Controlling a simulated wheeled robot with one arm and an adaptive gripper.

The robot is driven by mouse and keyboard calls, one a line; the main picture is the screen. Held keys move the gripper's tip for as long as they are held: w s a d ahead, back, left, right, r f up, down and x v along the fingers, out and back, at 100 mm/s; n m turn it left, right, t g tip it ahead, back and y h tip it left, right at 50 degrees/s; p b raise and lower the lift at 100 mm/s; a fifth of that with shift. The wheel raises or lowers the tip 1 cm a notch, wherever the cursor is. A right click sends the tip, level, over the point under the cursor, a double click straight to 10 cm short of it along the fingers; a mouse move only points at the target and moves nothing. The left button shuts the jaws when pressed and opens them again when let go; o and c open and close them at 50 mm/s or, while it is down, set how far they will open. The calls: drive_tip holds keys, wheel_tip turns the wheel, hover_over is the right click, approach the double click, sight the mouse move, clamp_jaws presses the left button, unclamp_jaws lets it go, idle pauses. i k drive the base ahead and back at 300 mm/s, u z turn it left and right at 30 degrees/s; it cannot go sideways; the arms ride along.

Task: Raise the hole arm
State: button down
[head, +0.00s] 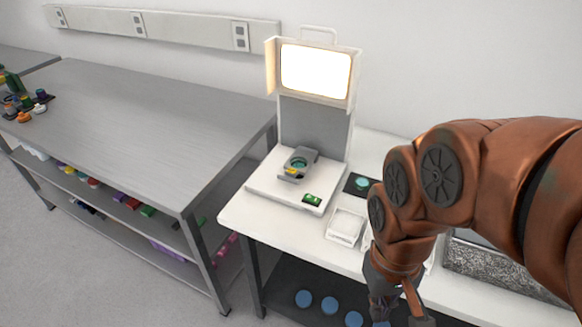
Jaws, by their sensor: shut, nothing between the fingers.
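The flatness interferometer (270,192) stands on the white table, with a lit bright screen (316,73) at its top and a grey upright back panel. The hole arm appears to be the grey piece (309,155) lying low on its base, around a round teal disc (298,163); its exact tilt is too small to tell. My gripper (398,316) points down at the bottom edge, in front of the table and well to the lower right of the interferometer. Its fingers are partly cut off by the frame and hold nothing.
A dark pad with a teal disc (360,183) and a white tray (345,227) lie right of the interferometer. A grey speckled block (500,270) is farther right, partly behind my arm. A steel bench (140,120) stands left across a gap. Blue discs (329,305) lie on the lower shelf.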

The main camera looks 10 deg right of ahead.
sight(308, 155)
drive_tip(key=z, duration=0.05)
drive_tip(key=k, duration=0.5)
drive_tip(key=u, duration=1.4)
drive_tip(key=i, duration=0.3)
drive_tip(key=u, duration=0.45)
